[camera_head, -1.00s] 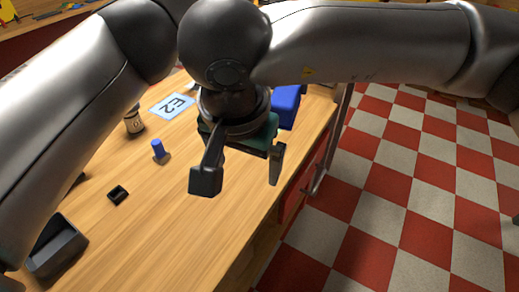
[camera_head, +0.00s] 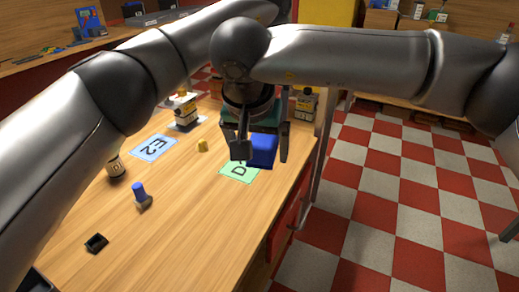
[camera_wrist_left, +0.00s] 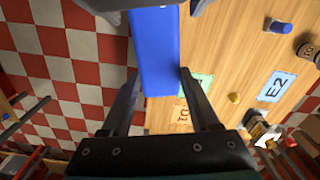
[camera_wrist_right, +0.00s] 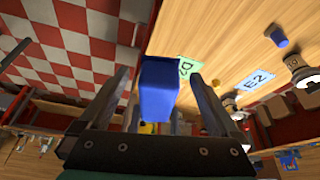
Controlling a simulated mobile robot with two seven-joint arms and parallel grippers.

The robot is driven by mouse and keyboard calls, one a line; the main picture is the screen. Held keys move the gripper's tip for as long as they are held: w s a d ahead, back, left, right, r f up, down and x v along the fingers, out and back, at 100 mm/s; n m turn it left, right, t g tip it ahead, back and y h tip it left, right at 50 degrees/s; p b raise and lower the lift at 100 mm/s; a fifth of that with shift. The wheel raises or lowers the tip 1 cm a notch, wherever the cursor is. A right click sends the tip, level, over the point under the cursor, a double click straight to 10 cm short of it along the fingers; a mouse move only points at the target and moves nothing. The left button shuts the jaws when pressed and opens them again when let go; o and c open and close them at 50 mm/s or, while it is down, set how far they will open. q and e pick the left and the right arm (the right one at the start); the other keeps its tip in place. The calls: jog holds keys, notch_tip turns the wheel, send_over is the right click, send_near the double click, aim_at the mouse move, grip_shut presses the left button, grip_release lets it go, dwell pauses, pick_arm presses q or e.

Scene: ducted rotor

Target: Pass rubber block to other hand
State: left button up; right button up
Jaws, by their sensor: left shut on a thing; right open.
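The rubber block (camera_head: 262,146) is a blue oblong block held above the table. In the left wrist view the block (camera_wrist_left: 157,50) lies between the fingers of my left gripper (camera_wrist_left: 158,75), which is shut on it. My left gripper is hidden in the head view. My right gripper (camera_head: 262,150) is open, with its fingers either side of the block. In the right wrist view the block (camera_wrist_right: 159,88) sits between the open fingers (camera_wrist_right: 158,80), with a gap on both sides.
Below is a wooden table (camera_head: 180,230) with a green card (camera_head: 238,172), a blue E2 card (camera_head: 153,148), a blue-topped peg (camera_head: 140,194), a small black holder (camera_head: 96,243) and a yellow piece (camera_head: 202,145).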

jog(key=shift+w+f, duration=0.1)
jog(key=shift+w, duration=0.3)
jog(key=shift+w+f, duration=0.1)
jog(key=shift+f, duration=0.35)
jog(key=c, duration=1.5)
pick_arm(q)
jog(key=o, duration=1.5)
pick_arm(e)
jog(key=shift+c, duration=0.2)
